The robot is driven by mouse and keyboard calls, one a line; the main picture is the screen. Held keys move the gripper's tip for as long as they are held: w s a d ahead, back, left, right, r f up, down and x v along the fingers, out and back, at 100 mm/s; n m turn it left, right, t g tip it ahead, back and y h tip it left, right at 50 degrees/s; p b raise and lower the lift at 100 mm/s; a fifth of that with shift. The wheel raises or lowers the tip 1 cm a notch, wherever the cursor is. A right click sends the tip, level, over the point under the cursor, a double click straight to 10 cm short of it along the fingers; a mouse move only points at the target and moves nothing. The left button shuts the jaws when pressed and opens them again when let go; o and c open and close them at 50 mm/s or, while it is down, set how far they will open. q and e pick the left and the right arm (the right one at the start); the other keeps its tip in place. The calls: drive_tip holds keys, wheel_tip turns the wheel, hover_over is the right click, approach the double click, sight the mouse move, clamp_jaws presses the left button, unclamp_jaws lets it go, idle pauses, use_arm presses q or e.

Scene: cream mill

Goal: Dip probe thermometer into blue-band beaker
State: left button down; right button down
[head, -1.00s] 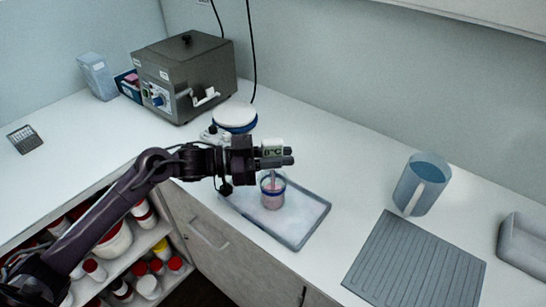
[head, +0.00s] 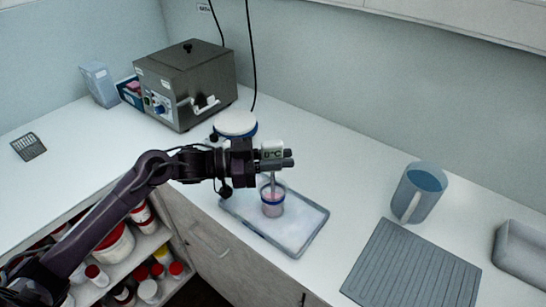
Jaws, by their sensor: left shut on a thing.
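My left gripper (head: 284,158) is shut on the probe thermometer (head: 271,150), whose pale head with a small display sits between the fingers. The probe stem points down from the gripper into the mouth of the blue-band beaker (head: 272,206). The beaker is clear with a blue band and pinkish contents, and stands upright on a grey-rimmed tray (head: 309,241). I cannot tell how deep the stem's tip is. My right gripper is not in view.
A metal bath (head: 186,84) stands at the back left, with a round white-topped device (head: 236,124) behind the gripper. A blue-grey jug (head: 419,192), ribbed mat (head: 412,268) and grey bin (head: 522,252) are at the right. Open shelves with red-lidded jars (head: 114,242) lie below the counter.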

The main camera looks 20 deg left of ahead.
use_arm(q)
drive_tip(key=shift+r+p, duration=3.7)
drive_tip(key=shift+r, duration=0.85)
drive_tip(key=shift+f, duration=0.1)
